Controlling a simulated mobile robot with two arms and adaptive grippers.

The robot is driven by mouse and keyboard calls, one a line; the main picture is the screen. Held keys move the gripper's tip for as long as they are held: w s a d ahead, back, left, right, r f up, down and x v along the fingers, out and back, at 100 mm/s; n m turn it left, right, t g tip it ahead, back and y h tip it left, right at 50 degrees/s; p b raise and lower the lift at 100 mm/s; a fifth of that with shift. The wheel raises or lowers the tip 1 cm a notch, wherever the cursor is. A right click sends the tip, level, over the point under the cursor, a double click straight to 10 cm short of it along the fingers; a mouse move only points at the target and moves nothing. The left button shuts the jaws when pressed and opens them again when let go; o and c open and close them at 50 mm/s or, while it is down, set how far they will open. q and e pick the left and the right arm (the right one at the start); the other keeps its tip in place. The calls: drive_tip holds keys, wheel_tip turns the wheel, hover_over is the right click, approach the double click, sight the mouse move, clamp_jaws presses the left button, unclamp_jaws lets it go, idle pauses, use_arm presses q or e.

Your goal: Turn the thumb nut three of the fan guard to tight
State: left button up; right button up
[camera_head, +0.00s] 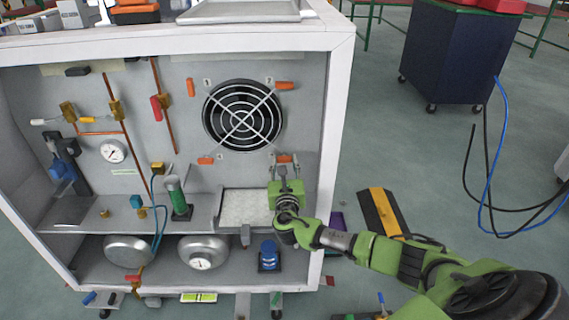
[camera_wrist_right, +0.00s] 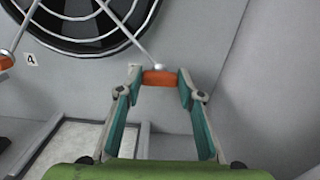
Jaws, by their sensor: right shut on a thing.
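The fan guard (camera_head: 241,115) is a round wire grille over a black fan on the grey panel. Orange thumb nuts sit around it: one at upper left (camera_head: 190,87), one at upper right (camera_head: 284,85) and one at lower left (camera_head: 206,160). Thumb nut three (camera_head: 283,158) is at the lower right, partly hidden by my right gripper (camera_head: 285,165). In the right wrist view, my right gripper (camera_wrist_right: 160,80) is shut on this orange nut (camera_wrist_right: 160,77), one fingertip at each end. The nut's wings lie about level. My left gripper is not in view.
The cabinet's white right side frame (camera_head: 331,125) stands close to my right gripper. A pale tray (camera_head: 243,203) lies below the fan. Gauges, copper pipes and valves fill the panel's left. A dark wheeled cabinet (camera_head: 455,55) stands at the upper right.

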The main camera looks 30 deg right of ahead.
drive_tip(key=shift+m, duration=0.4)
drive_tip(key=m+b, duration=0.1)
drive_tip(key=m, duration=0.2)
drive_tip(key=m+b, duration=0.2)
drive_tip(key=m, duration=0.2)
drive_tip(key=shift+s+d+f+m, duration=0.1)
drive_tip(key=shift+d+f+m, duration=0.05)
drive_tip(key=shift+m, duration=0.15)
drive_tip(key=m+b, duration=0.4)
drive_tip(key=m, duration=0.2)
drive_tip(key=shift+d+m+b, duration=0.1)
drive_tip(key=shift+m+b, duration=0.7)
drive_tip(key=shift+m, duration=1.1)
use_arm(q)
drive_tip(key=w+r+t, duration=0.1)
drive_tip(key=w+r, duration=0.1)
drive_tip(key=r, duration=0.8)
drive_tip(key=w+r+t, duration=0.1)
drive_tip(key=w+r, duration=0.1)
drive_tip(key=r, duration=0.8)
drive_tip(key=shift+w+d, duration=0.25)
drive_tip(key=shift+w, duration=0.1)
use_arm(e)
drive_tip(key=shift+m, duration=0.3)
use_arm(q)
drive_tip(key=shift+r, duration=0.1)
use_arm(e)
drive_tip(key=o, duration=1.1)
